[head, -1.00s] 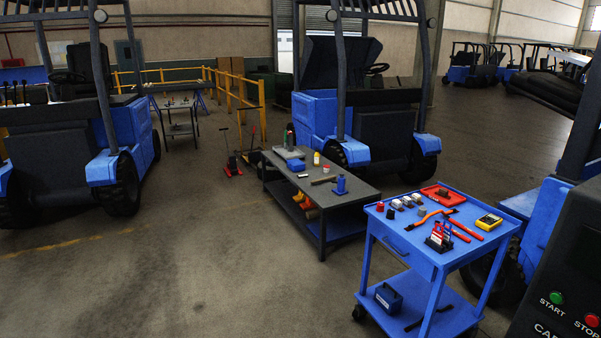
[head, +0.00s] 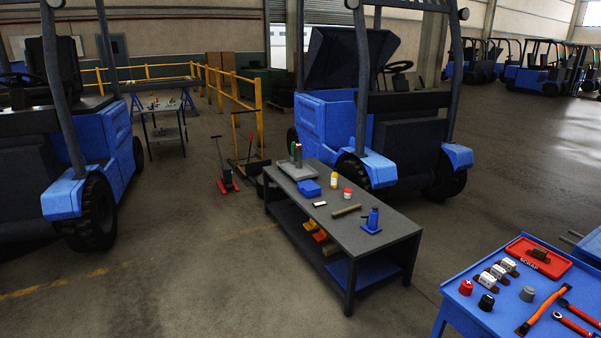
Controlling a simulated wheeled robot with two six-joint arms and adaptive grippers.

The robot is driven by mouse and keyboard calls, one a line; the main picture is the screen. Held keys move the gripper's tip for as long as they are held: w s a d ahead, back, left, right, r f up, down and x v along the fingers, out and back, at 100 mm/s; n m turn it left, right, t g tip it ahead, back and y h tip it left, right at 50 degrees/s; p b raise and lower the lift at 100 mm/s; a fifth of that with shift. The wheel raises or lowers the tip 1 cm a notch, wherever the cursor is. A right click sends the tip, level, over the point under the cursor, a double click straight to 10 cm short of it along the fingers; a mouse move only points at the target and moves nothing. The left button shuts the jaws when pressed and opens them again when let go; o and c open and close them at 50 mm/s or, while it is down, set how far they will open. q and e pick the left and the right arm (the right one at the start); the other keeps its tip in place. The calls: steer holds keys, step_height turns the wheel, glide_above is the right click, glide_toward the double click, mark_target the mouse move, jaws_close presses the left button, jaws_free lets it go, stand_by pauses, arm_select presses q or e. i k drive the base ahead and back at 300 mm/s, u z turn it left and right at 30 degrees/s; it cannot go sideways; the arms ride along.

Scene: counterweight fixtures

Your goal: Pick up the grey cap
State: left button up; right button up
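A small grey cap (head: 527,293) stands on the blue cart (head: 455,303) at the lower right of the head view. A red cap (head: 466,287) and a black cap (head: 486,302) stand to its left on the same top. An orange-handled tool (head: 545,309) lies just right of the grey cap. Neither of my grippers is in view. The right and near parts of the cart are cut off by the picture edge.
A red scrap tray (head: 538,258) and several white-and-brown blocks (head: 492,276) are on the cart. A dark workbench (head: 385,228) with bottles and tools stands left of it. Blue forklifts (head: 350,110) stand behind. The floor at lower left is clear.

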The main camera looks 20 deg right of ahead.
mark_target(527, 294)
steer(key=z, duration=0.25)
steer(key=i, duration=1.1)
steer(key=z, duration=1.3)
steer(key=i, duration=0.9)
steer(key=z, duration=0.9)
